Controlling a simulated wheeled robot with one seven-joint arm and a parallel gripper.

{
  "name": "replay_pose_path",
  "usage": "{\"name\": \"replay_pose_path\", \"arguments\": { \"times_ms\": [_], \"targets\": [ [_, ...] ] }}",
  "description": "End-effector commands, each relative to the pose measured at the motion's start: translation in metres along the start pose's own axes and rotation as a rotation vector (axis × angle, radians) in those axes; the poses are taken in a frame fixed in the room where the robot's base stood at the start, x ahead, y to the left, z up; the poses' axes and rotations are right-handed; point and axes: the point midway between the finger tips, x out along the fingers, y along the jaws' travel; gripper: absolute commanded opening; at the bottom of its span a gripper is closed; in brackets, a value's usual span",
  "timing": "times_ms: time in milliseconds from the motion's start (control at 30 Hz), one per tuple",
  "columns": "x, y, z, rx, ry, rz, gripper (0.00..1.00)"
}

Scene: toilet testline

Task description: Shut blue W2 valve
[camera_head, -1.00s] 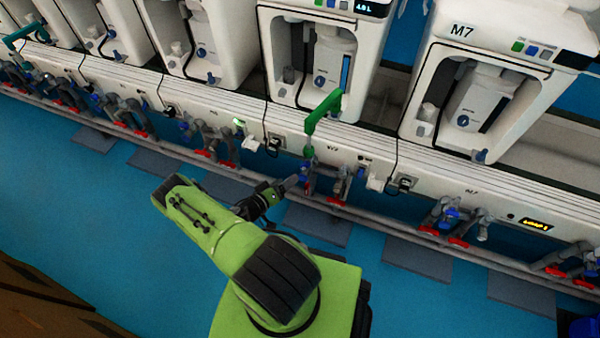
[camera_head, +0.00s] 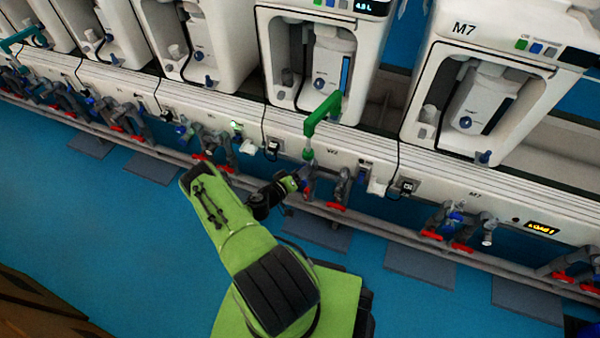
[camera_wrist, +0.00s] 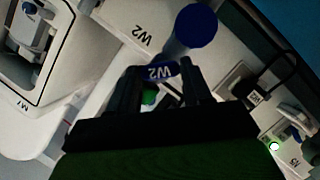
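The blue W2 valve handle (camera_wrist: 160,72), with white W2 lettering, shows between my fingertips in the wrist view. My gripper (camera_wrist: 161,78) has one finger at each end of the handle, with no clear gap, and looks shut on it. In the head view my gripper (camera_head: 299,183) is at the pipework below the green pipe; the handle there is small and partly hidden by the gripper.
A round blue cap (camera_wrist: 195,26) is just beyond the handle in the wrist view. A green bent pipe (camera_head: 322,113) rises above the gripper. Red-handled valves (camera_head: 336,206) line the rail. The blue floor (camera_head: 90,230) is open at left.

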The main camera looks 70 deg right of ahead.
Motion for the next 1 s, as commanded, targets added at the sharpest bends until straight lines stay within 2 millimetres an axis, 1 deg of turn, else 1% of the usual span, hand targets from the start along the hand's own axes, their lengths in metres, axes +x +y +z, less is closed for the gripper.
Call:
{"name": "replay_pose_path", "arguments": {
  "times_ms": [33, 100, 333, 467, 667, 1000],
  "targets": [
    [-0.0001, -0.0001, 0.0002, 0.000, 0.000, 0.000, 0.27],
    [-0.0002, -0.0001, 0.0002, 0.000, 0.000, 0.000, 0.18],
    [-0.0006, 0.0008, -0.0002, 0.019, 0.000, -0.009, 0.18],
    [-0.0009, 0.0023, -0.0005, 0.064, -0.001, -0.028, 0.18],
    [-0.0015, 0.0049, -0.0013, 0.188, -0.002, -0.081, 0.18],
    [-0.0012, 0.0080, -0.0002, 0.465, -0.003, -0.194, 0.18]
  ]
}}
